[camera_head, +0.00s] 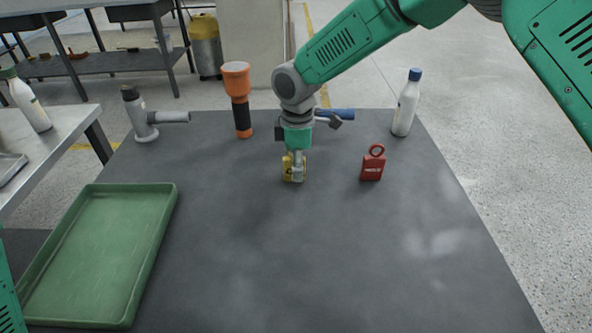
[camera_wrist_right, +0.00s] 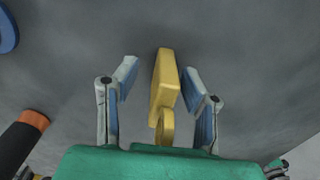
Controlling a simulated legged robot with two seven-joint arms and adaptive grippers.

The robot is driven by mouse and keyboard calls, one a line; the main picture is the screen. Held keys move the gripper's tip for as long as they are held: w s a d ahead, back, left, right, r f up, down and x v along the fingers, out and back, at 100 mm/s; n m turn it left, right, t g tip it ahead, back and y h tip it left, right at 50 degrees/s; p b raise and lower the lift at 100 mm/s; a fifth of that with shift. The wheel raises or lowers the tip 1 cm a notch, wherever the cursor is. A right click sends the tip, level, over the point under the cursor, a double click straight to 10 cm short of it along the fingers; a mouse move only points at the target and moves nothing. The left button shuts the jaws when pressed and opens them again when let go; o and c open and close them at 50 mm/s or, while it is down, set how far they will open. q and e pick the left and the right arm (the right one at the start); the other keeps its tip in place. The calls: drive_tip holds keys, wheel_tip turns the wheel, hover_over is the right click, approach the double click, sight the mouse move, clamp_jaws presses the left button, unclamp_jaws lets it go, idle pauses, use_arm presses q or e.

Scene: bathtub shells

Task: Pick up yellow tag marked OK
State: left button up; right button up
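The yellow tag (camera_head: 287,168) stands upright on the dark table in the head view, mostly behind my right gripper (camera_head: 297,172). In the right wrist view the tag (camera_wrist_right: 162,82) is between the two fingers of my right gripper (camera_wrist_right: 160,82), with its ring towards the palm. The fingers are apart. A clear gap shows on the left side of the tag, and the right finger is very close to it; I cannot tell if they touch. Any marking on the tag is not readable. My left gripper is out of view.
A red tag (camera_head: 372,166) stands to the right. An orange flashlight (camera_head: 238,98), a blue-handled hammer (camera_head: 338,115), a white bottle (camera_head: 406,104) and a grey tool (camera_head: 141,117) stand or lie along the back. A green tray (camera_head: 168,215) is at left. The front middle is clear.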

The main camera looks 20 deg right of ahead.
drive_tip(key=shift+f, duration=0.4)
drive_tip(key=shift+a+r, duration=0.1)
drive_tip(key=shift+a, duration=0.5)
clamp_jaws()
